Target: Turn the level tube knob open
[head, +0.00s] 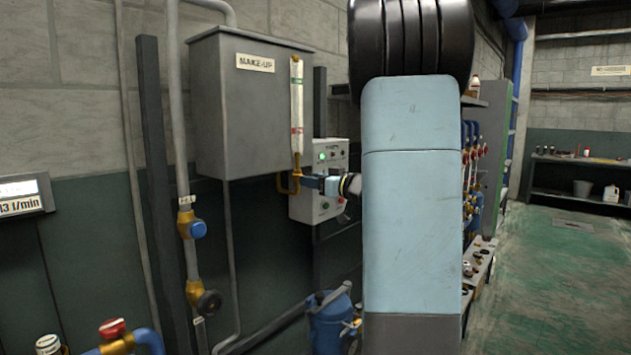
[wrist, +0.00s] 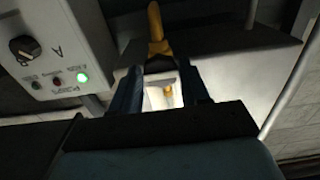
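The level tube (head: 297,100) is a pale upright strip with red marks on the front of the grey MAKE-UP tank (head: 245,110). Brass pipework (head: 288,188) bends below its lower end and shows as a yellow piece beyond the fingertips in the wrist view (wrist: 156,30). A knob cannot be made out separately from this brass. My gripper (head: 307,182) is level with the brass, reaching in from the right. In the wrist view my gripper (wrist: 164,72) has its two dark blue fingers apart, with a pale surface and a small gold fitting (wrist: 168,91) showing between them. Contact is unclear.
A grey pipe with a blue-knobbed valve (head: 198,229) stands left. A blue container (head: 330,322) stands below. My arm hides the middle. Green floor (head: 560,270) is open at right.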

